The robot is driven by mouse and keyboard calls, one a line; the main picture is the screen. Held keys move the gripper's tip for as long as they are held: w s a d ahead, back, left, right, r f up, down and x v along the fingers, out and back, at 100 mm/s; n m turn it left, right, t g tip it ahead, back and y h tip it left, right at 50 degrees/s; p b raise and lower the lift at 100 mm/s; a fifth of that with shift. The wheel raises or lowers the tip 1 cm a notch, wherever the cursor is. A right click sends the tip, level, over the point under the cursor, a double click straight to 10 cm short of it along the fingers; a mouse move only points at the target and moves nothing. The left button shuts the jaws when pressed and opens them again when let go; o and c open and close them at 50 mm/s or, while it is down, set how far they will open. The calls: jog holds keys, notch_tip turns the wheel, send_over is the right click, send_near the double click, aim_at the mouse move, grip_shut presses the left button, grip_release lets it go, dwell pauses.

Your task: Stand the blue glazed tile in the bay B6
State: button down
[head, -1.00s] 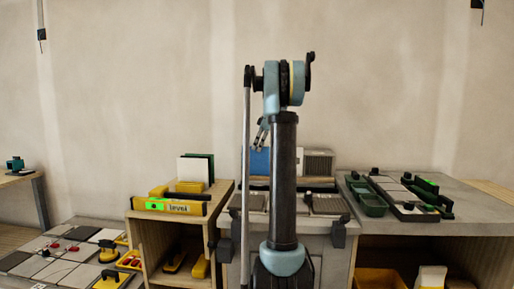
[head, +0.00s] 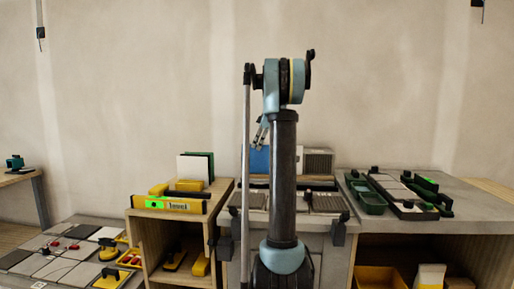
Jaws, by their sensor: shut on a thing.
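The blue glazed tile (head: 259,160) stands upright behind my arm, in the middle of the head view. My gripper (head: 261,142) is shut on its upper edge, with the fingers pointing down. The arm's dark column hides the tile's right side. I cannot read any bay label, nor tell whether the blue tile's lower edge touches the rack.
A yellow level (head: 168,205) and upright white (head: 193,168) and green boards stand on the wooden cabinet at left. Green trays (head: 373,204) and tiles cover part of the right bench. A low table (head: 40,250) with tiles is at far left.

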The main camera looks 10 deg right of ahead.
jog(key=shift+w+d, duration=0.15)
jog(key=shift+w, duration=0.15)
dwell(0.8)
jog(key=shift+f, duration=0.15)
dwell(1.1)
jog(key=c, duration=1.7)
grip_release()
jog(key=shift+r, duration=3)
